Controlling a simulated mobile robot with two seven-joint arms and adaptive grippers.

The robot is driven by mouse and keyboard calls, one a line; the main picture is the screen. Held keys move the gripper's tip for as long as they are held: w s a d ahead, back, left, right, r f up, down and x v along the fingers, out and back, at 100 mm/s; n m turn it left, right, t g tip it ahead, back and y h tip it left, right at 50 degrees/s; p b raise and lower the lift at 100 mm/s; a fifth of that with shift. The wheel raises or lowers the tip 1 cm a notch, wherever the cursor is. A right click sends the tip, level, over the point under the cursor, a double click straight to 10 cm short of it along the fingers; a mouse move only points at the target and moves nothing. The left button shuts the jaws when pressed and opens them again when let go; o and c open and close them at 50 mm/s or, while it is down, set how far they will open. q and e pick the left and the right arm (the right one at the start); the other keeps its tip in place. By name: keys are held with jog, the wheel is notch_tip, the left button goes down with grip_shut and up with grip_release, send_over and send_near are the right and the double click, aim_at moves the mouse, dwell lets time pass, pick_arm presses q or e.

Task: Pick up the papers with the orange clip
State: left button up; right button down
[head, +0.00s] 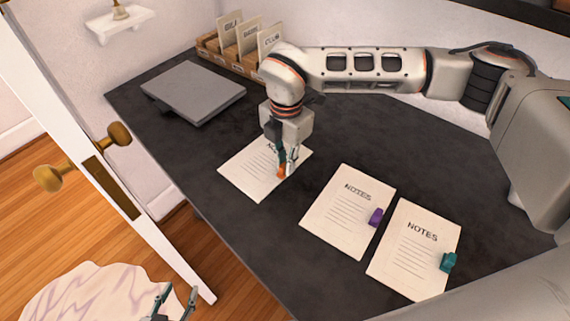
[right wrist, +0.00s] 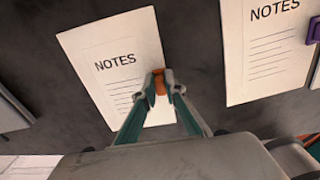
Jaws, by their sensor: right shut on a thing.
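The papers with the orange clip (head: 248,174) lie on the dark desk, left of the other two note sheets. They also show in the right wrist view (right wrist: 112,75). My right gripper (head: 286,172) comes down over their right edge and is shut on the orange clip (right wrist: 159,82), with one finger on either side of it. The papers look flat on the desk; I cannot tell whether they are lifted at all. My left gripper (head: 174,303) is at the bottom edge of the head view, its fingers apart and empty, away from the desk.
Papers with a purple clip (head: 345,205) and papers with a teal clip (head: 412,245) lie to the right. A closed grey laptop (head: 193,92) and a wooden file box (head: 212,47) stand at the back left. A white door (head: 150,215) with brass knobs is beside the desk's left edge.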

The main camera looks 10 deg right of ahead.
notch_tip(320, 180, up, 20)
jog(key=p, duration=0.1)
jog(key=shift+f, duration=0.25)
